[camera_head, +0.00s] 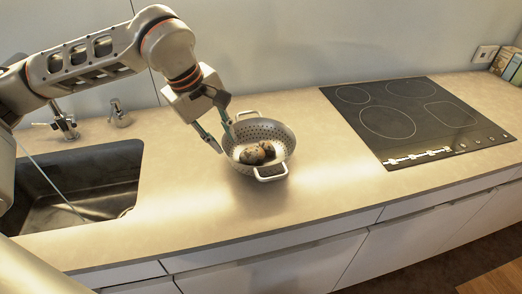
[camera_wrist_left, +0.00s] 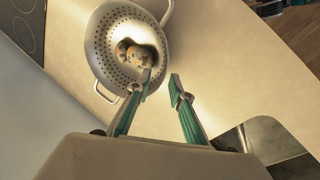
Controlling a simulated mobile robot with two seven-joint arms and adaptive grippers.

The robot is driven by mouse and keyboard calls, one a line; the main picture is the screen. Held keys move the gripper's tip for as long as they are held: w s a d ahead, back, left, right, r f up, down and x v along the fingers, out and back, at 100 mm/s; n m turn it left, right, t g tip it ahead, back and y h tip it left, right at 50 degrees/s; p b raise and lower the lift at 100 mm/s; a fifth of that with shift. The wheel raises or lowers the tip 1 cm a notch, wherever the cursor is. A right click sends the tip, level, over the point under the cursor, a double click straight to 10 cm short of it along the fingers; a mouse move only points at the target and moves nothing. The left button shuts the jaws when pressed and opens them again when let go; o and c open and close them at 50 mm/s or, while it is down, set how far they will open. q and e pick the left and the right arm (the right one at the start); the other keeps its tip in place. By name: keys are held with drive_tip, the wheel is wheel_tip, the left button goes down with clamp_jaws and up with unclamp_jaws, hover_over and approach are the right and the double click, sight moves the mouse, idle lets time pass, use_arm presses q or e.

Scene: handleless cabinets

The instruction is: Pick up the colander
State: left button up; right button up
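A grey metal colander (camera_head: 278,135) with holes and two side handles stands upright on the countertop (camera_head: 330,180), between the sink and the cooktop. Brown potato-like items (camera_head: 250,154) lie in it. My left gripper (camera_head: 226,145) is at the colander's left rim, pointing down. In the left wrist view, the colander (camera_wrist_left: 98,45) is at the upper middle. There my left gripper (camera_wrist_left: 161,82) is open, with one finger over the colander's inside and the other outside its wall. I cannot tell whether either finger touches it. My right gripper is not in view.
A dark sink (camera_head: 100,170) with a tap (camera_head: 65,122) is at the left. A black cooktop (camera_head: 410,115) is at the right, with the counter clear before it. The back wall (camera_head: 300,45) runs close behind the colander.

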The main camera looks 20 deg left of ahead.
sight(227, 152)
use_arm(q)
drive_tip(key=x, duration=0.3)
drive_tip(key=a+x, duration=0.1)
drive_tip(key=x, duration=0.2)
drive_tip(key=shift+a+f+p, duration=0.1)
drive_tip(key=shift+f+p, duration=0.05)
drive_tip(key=shift+p, duration=0.15)
drive_tip(key=shift+w+f, duration=0.2)
drive_tip(key=shift+f, duration=0.35)
drive_tip(key=shift+r, duration=0.1)
clamp_jaws()
